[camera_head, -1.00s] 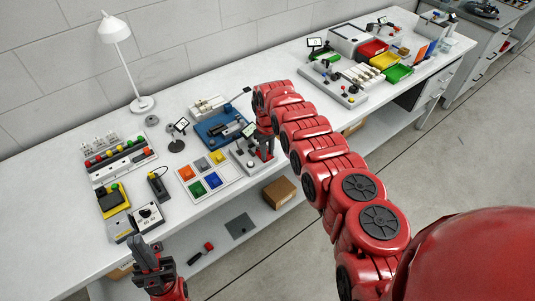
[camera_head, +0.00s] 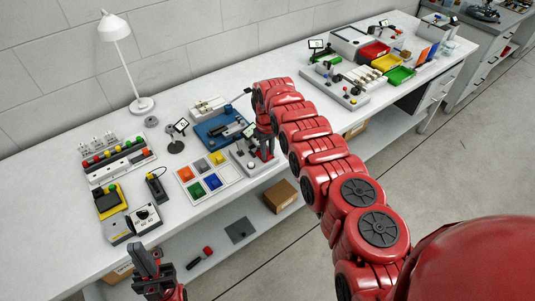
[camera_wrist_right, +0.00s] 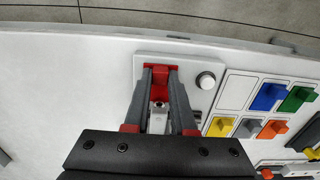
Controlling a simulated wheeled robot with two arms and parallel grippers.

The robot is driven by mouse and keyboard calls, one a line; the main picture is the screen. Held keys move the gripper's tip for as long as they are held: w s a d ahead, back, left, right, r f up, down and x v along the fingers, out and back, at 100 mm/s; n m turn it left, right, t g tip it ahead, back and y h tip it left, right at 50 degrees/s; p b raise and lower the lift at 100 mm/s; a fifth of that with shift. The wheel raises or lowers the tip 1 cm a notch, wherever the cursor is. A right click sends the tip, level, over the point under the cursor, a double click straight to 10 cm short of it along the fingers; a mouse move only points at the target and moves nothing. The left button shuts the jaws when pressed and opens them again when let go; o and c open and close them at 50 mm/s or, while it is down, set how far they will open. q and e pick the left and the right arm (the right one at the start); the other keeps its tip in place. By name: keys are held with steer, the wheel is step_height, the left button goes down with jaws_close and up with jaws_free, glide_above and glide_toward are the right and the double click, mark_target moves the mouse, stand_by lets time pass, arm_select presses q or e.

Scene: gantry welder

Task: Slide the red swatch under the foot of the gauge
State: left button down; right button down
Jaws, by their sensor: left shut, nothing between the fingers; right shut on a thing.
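The red swatch (camera_wrist_right: 159,76) is between the fingertips of my right gripper (camera_wrist_right: 160,72), which is shut on it. It is over the pale base plate of the gauge (camera_wrist_right: 190,67), beside a white round knob (camera_wrist_right: 205,80). A small metal cylinder (camera_wrist_right: 158,104) shows behind the swatch, between the fingers. I cannot tell whether the swatch is under the foot. In the head view the gauge (camera_head: 239,156) is partly hidden by my right arm, and the swatch cannot be made out. My left gripper (camera_head: 146,262) is shut and empty in front of the bench's near edge.
A white swatch tray (camera_head: 210,198) beside the gauge holds orange, grey, yellow, green and blue swatches, with one cell bare. A blue fixture (camera_head: 213,132) stands behind. A switch box (camera_head: 146,218) and a yellow device (camera_head: 109,204) are at left.

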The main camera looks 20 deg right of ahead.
steer(key=shift+w+d+r+b, duration=0.1)
steer(key=shift+w+d+b, duration=0.25)
steer(key=shift+b, duration=0.55)
steer(key=shift+w+a+r+b, duration=0.15)
steer(key=shift+w+b, duration=0.2)
steer(key=shift+b, duration=1.4)
steer(key=shift+w+b, duration=0.1)
steer(key=shift+b, duration=0.25)
steer(key=shift+a+b, duration=0.15)
steer(key=shift+b, duration=0.5)
steer(key=shift+b, duration=0.35)
steer(key=shift+w+b, duration=0.1)
steer(key=shift+b, duration=0.25)
steer(key=shift+a+b, duration=0.15)
steer(key=shift+b, duration=0.2)
steer(key=shift+a+f+b, duration=0.15)
steer(key=shift+f+b, duration=0.05)
steer(key=shift+b, duration=0.5)
